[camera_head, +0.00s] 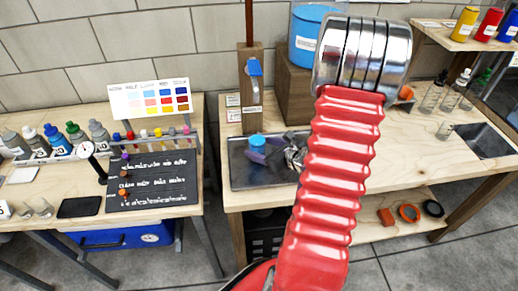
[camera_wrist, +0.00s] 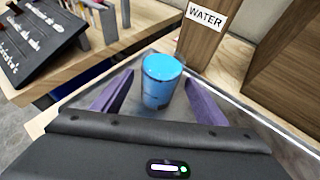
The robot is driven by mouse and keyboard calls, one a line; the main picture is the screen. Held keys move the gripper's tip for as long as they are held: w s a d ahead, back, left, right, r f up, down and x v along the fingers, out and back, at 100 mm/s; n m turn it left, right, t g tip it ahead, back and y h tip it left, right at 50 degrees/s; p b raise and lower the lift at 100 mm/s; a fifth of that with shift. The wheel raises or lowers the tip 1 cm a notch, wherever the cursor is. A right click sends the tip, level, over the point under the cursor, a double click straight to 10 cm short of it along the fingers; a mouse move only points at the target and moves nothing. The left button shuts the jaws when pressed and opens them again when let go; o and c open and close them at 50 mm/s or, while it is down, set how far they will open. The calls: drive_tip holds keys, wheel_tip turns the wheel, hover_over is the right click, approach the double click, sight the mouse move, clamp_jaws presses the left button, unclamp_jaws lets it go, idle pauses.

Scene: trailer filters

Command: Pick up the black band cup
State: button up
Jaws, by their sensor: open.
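A blue cup (camera_wrist: 161,84) stands upright in a metal tray in the wrist view. A thin dark line and a small dark patch show low on its side; I cannot tell whether this is a black band. My gripper (camera_wrist: 158,78) is open, with one purple finger on each side of the cup and gaps visible between. In the head view the cup's blue top (camera_head: 257,140) shows in the tray, with my gripper (camera_head: 268,155) at it. My red arm hides part of the tray. Several clear glasses (camera_head: 431,98) stand on the right of the bench; their bands are too small to tell.
The metal tray (camera_head: 240,177) sits on the wooden bench. A wooden post with a tap (camera_head: 252,95) rises behind it, labelled WATER in the wrist view (camera_wrist: 206,15). Left are a bottle rack and a black board (camera_head: 150,182). A blue bucket (camera_head: 315,40) stands behind my arm.

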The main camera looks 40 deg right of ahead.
drive_tip(key=shift+w+f, duration=0.3)
drive_tip(key=shift+w, duration=0.3)
drive_tip(key=shift+x, duration=2.6)
drive_tip(key=shift+c, duration=0.3)
drive_tip(key=c, duration=1.2)
